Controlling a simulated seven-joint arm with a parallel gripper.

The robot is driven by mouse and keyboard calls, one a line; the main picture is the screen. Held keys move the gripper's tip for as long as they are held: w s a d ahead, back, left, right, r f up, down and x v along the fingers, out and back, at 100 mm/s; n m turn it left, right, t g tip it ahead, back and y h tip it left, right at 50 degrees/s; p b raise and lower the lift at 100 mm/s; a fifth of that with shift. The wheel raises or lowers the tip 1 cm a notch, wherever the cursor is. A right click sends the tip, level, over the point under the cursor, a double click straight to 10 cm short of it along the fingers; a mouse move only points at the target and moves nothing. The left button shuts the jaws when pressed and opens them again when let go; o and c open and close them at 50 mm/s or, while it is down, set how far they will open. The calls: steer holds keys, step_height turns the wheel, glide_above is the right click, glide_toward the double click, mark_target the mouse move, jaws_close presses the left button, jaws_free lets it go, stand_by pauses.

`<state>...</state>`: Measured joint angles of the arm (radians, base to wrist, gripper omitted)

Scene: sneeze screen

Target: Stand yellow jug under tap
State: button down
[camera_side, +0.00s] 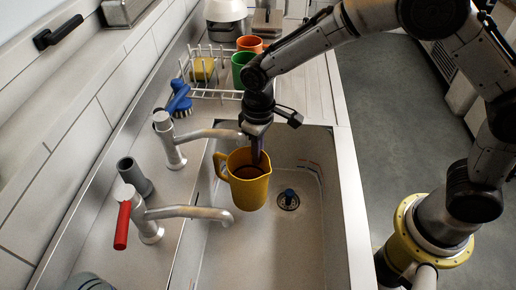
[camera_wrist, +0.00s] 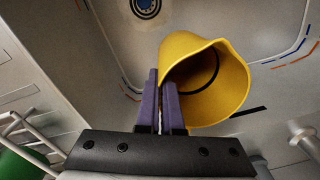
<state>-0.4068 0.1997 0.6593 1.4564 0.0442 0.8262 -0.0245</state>
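The yellow jug (camera_side: 250,190) is over the sink basin, its handle toward the left and its mouth up. It also shows in the wrist view (camera_wrist: 215,85). My gripper (camera_side: 257,158) reaches down to the jug's rim. In the wrist view its two purple fingers (camera_wrist: 160,100) are close together with the jug's wall between them. Two metal taps stand on the left ledge: a back tap (camera_side: 215,134) with its spout end close to my gripper, and a front tap (camera_side: 190,212) with a red lever, its spout end left of and nearer than the jug. The jug's base is hard to judge against the basin floor.
The sink basin (camera_side: 310,240) has a drain (camera_side: 288,199) right of the jug. A white dish rack (camera_side: 212,93) with a green cup (camera_side: 241,68) and a yellow sponge (camera_side: 203,68) stands behind. A blue brush (camera_side: 180,98) and a grey cup (camera_side: 133,176) are on the left ledge.

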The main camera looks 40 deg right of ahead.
mark_target(257, 171)
steer(key=shift+f, duration=0.1)
steer(key=shift+f, duration=3.4)
steer(key=c, duration=1)
jaws_free()
step_height(257, 171, up, 14)
steer(key=shift+d, duration=0.2)
steer(key=shift+f, duration=0.1)
steer(key=shift+w, duration=0.1)
